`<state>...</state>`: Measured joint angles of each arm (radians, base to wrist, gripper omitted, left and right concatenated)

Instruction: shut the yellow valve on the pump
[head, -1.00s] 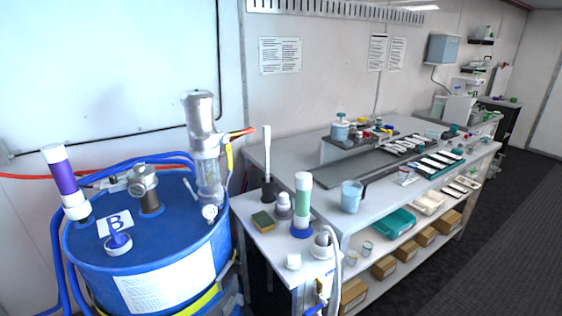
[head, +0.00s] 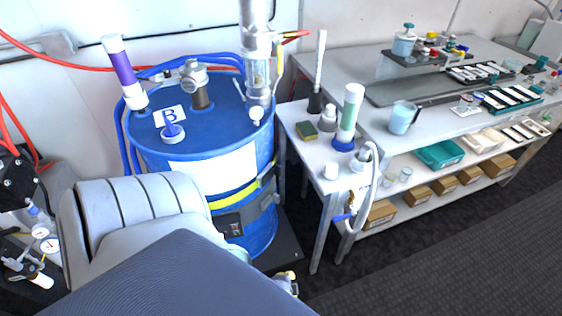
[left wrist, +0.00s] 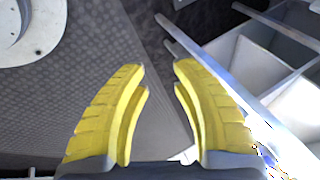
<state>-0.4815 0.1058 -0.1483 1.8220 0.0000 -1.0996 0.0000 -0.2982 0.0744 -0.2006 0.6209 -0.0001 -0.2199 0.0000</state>
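The pump (head: 256,50) is a silver and clear cylinder standing upright on top of the blue drum (head: 150,135). A narrow yellow handle (head: 279,62), which looks like the valve, hangs roughly upright on its right side, below the red and orange hose end. My left gripper (left wrist: 158,80) shows in the left wrist view with its two yellow fingers apart and nothing between them. It points at the dark floor, away from the pump. A grey arm of mine fills the lower left of the head view. My right gripper is not in view.
The drum's top holds a purple-banded tube (head: 124,72) and a gauge fitting (head: 195,80). A small white table (head: 300,150) with a green-banded tube (head: 349,112) stands to its right. A long workbench (head: 440,120) runs behind. Dark floor is clear at lower right.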

